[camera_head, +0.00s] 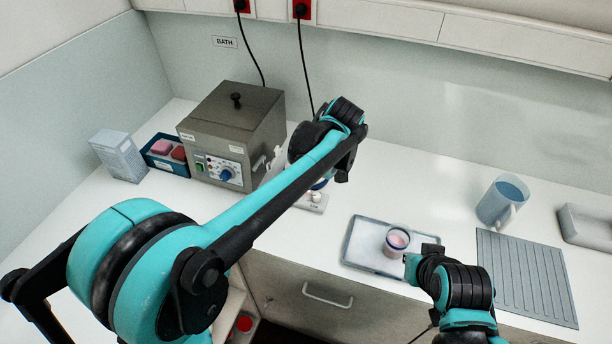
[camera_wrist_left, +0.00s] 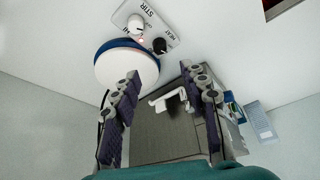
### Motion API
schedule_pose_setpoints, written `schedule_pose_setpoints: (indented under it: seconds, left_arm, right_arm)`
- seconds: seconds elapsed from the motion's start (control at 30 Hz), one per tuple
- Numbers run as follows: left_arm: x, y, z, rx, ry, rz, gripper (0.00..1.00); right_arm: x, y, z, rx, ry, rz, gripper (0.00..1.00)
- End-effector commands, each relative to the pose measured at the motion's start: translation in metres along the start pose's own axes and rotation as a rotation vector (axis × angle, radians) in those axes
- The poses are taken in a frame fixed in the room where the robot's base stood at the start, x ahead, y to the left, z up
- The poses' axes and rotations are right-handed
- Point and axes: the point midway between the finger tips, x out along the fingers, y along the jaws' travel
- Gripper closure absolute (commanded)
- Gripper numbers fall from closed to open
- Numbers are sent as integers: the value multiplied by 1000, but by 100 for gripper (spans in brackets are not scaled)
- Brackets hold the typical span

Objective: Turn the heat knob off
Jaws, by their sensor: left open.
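The stirrer's white front panel (camera_wrist_left: 168,33) shows in the left wrist view, with the words STIR and HEAT. A black knob (camera_wrist_left: 159,45) sits beside HEAT and a white knob (camera_wrist_left: 136,24) beside STIR. The stirrer's round white top (camera_wrist_left: 122,68) has a blue rim. My left gripper (camera_wrist_left: 160,72) is open and empty, its fingers short of the knobs in that picture. In the head view my left arm hides most of the stirrer; only part of its panel (camera_head: 313,204) shows. My right gripper (camera_head: 424,258) is beside the tray; its jaws are unclear.
A grey bath (camera_head: 235,125) with a blue dial stands left of the stirrer; it also shows in the left wrist view (camera_wrist_left: 150,140). A small jar (camera_head: 397,240) stands on a metal tray (camera_head: 362,240). A jug (camera_head: 502,200) and ribbed mat (camera_head: 525,275) are at right.

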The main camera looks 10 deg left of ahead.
Motion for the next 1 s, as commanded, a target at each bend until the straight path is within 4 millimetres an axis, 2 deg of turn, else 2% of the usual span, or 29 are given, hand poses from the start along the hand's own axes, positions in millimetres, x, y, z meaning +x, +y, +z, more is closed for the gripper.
schedule_pose_setpoints:
  seconds: [0.37, 0.47, 0.8, 1.0]
  left_arm:
    - [2, 0, -2, 37, -16, -4, 56]
    - [9, -1, -8, 163, -67, -11, 56]
    - [44, -2, -33, 837, -312, 123, 56]
    - [53, -3, -38, 1017, -355, 200, 56]
  right_arm:
    - [-1, 0, -1, 0, 0, 0, 100]
    - [-4, 0, -3, 0, 0, 0, 100]
    - [-16, 0, -11, 0, 0, 0, 100]
    - [-17, 0, -12, 0, 0, 0, 100]
